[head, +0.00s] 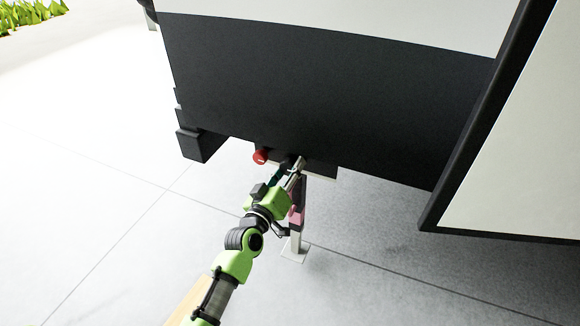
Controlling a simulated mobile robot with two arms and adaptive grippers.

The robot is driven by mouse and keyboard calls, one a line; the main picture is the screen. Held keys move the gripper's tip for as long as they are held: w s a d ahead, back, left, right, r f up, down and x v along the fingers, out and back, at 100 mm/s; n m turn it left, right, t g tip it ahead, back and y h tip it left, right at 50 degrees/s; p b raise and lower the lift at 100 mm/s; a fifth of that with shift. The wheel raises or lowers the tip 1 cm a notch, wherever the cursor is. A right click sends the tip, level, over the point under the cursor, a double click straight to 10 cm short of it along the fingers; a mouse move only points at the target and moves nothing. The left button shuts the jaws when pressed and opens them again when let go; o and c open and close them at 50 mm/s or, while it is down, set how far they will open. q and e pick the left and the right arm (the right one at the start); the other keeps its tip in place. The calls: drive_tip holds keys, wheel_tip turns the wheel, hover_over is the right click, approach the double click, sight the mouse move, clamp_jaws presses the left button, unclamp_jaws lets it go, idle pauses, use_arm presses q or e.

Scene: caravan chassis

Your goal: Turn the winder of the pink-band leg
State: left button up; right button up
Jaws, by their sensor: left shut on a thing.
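The pink-band leg (303,190) stands below the dark caravan skirt, partly hidden behind my left gripper. Its pink band (297,215) shows just right of my gripper, and its pale square foot (296,252) is on the floor. My left gripper (291,172) reaches up to the top of the leg, under the skirt's lower edge. It is shut on the winder there, which the fingers mostly hide. A red knob (260,156) shows just left of the fingertips; I cannot tell how it joins the winder. My right gripper is out of view.
The dark skirt (320,95) of the caravan overhangs the leg. A black block (201,145) hangs at its left corner. A black-edged pale panel (520,140) stands at the right. The pale tiled floor (95,170) at the left is clear.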

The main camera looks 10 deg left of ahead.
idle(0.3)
use_arm(q)
drive_tip(key=o, duration=1.1)
drive_tip(key=shift+s+a+f, duration=0.1)
drive_tip(key=shift+s, duration=0.4)
drive_tip(key=s, duration=0.3)
drive_tip(key=s+a, duration=0.1)
drive_tip(key=s, duration=0.3)
drive_tip(key=s+a, duration=0.1)
drive_tip(key=s, duration=0.2)
drive_tip(key=shift+s, duration=0.4)
